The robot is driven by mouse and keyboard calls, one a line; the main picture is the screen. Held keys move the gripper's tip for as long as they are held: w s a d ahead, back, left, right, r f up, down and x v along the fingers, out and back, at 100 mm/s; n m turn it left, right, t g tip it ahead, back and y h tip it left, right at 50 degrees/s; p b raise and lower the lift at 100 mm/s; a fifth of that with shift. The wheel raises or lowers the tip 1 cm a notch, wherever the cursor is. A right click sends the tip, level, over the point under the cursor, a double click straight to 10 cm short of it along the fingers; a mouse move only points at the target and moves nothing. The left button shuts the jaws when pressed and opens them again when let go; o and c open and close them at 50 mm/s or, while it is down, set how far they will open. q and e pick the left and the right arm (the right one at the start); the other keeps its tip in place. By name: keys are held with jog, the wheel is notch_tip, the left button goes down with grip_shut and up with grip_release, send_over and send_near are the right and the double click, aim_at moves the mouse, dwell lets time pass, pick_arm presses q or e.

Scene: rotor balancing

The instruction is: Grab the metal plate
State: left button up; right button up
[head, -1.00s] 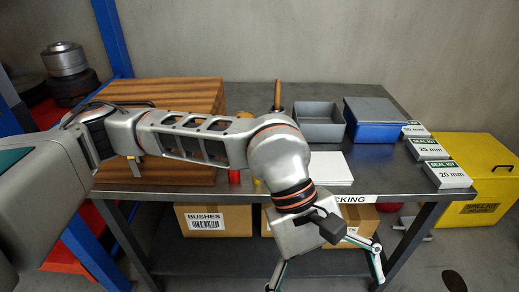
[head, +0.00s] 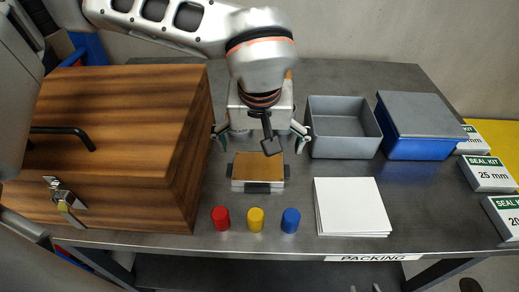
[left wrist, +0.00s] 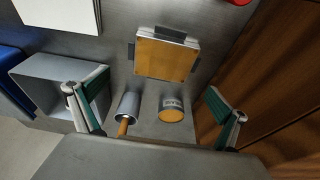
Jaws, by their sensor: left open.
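A square block (head: 258,167) with a tan top and silvery metal sides lies on the grey table, with dark tabs at its edges. It also shows in the left wrist view (left wrist: 166,58). I cannot tell for certain whether it is the metal plate. My left gripper (head: 260,138) is open, with its fingers spread wide behind and above the block in the head view. In the left wrist view the open fingers (left wrist: 158,84) frame a space just short of the block, with nothing between the tips at its level. My right gripper is not in view.
A wooden chest (head: 110,140) stands left. Red (head: 221,218), yellow (head: 256,219) and blue (head: 290,220) cylinders stand in front. White sheets (head: 350,206), a grey bin (head: 342,127) and a blue box (head: 420,125) are right. A handled cup (left wrist: 127,107) and a tin (left wrist: 172,110) are below the gripper.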

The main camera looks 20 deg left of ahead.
aim_at(258, 167)
pick_arm(q)
jog(key=shift+w+f, duration=0.15)
notch_tip(258, 167, down, 2)
jog(key=shift+a+f, duration=0.15)
jog(key=shift+f, duration=0.05)
jog(key=x, duration=0.4)
jog(key=shift+s+a+f+b, duration=0.15)
jog(key=shift+s+f+b, duration=0.15)
jog(key=shift+b, duration=0.1)
jog(key=shift+w+f, duration=0.1)
jog(key=shift+f, duration=0.1)
pick_arm(e)
jog(key=shift+w+d+f, duration=0.15)
pick_arm(q)
jog(key=shift+f, duration=0.25)
pick_arm(e)
jog(key=shift+s+f, duration=0.4)
jog(key=shift+s, duration=0.05)
